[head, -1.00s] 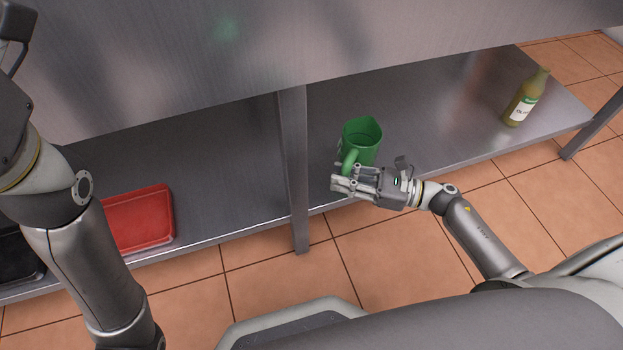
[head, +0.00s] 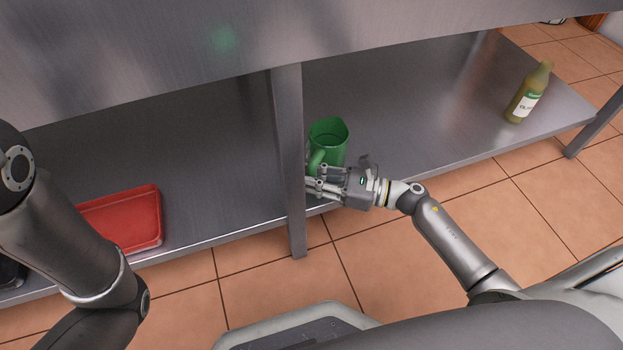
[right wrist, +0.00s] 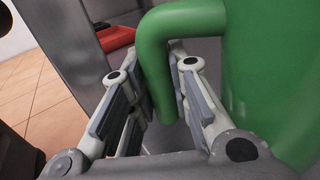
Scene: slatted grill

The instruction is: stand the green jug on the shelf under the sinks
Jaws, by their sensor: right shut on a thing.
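The green jug (head: 328,140) is upright at the shelf (head: 400,115) under the sinks, just right of the metal leg. I cannot tell whether its base touches the shelf. My right gripper (head: 314,182) is shut on the jug's handle. In the right wrist view the handle (right wrist: 155,75) comes down between the two fingers (right wrist: 160,105), with the jug's body (right wrist: 270,70) to the right. My left arm comes in from the left in the head view, but its gripper is out of the picture.
A metal leg (head: 289,160) stands close left of the jug. A red tray (head: 125,220) lies on the shelf at the left. A labelled bottle (head: 527,95) stands at the shelf's right end. The shelf between jug and bottle is clear. The sink front (head: 150,60) overhangs the shelf.

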